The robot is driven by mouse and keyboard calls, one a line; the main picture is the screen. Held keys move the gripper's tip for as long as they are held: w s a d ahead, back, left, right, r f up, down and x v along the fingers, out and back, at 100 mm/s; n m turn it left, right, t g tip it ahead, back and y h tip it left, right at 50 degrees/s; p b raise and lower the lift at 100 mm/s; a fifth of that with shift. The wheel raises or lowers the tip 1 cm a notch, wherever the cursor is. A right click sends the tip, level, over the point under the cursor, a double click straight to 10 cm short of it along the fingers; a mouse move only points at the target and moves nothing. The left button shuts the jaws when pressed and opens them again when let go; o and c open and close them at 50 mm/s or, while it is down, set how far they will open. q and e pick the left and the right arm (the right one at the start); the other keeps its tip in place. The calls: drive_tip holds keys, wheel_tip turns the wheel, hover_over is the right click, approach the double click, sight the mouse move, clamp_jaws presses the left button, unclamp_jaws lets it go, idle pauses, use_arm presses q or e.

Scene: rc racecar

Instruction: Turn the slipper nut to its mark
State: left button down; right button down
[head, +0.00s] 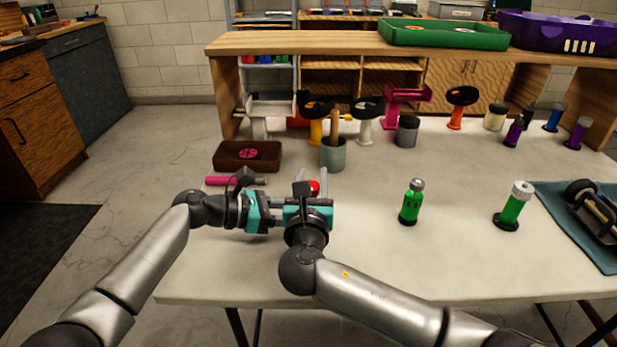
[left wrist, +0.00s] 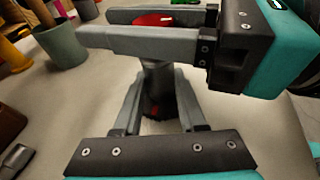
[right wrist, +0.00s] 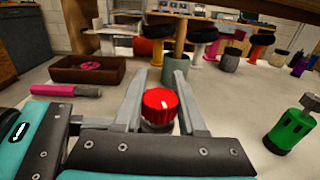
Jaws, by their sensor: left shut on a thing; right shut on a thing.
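The slipper nut (right wrist: 160,104) is a red ribbed knob on a dark base, with a small light mark on top. It shows as a red spot in the head view (head: 314,187) and in the left wrist view (left wrist: 153,19). My right gripper (right wrist: 162,85) is shut on the nut, one finger on each side. Below it stands a grey upright post (left wrist: 158,82) with a dark foot. My left gripper (left wrist: 158,95) is shut on this post from the side. In the head view the post is mostly hidden behind my grippers.
A brown tray (head: 220,166) with a pink part and a pink-handled tool (head: 222,181) lie behind my left gripper. A grey-green cup (head: 333,155) stands behind the nut. Green bottles (head: 411,203) stand to the right. The front right of the table is clear.

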drive_tip(key=shift+d+r+m+h, duration=0.1)
drive_tip(key=shift+m+h, duration=0.5)
drive_tip(key=shift+h, duration=0.3)
drive_tip(key=shift+d+h, duration=0.15)
drive_tip(key=shift+h, duration=0.15)
drive_tip(key=shift+c, duration=2.3)
unclamp_jaws()
drive_tip(key=shift+s, duration=0.1)
drive_tip(key=s, duration=0.4)
drive_tip(key=s+a, duration=0.1)
drive_tip(key=s, duration=0.2)
drive_tip(key=s+a, duration=0.1)
drive_tip(key=s, duration=0.3)
drive_tip(key=shift+s+a, duration=0.1)
drive_tip(key=shift+s, duration=0.25)
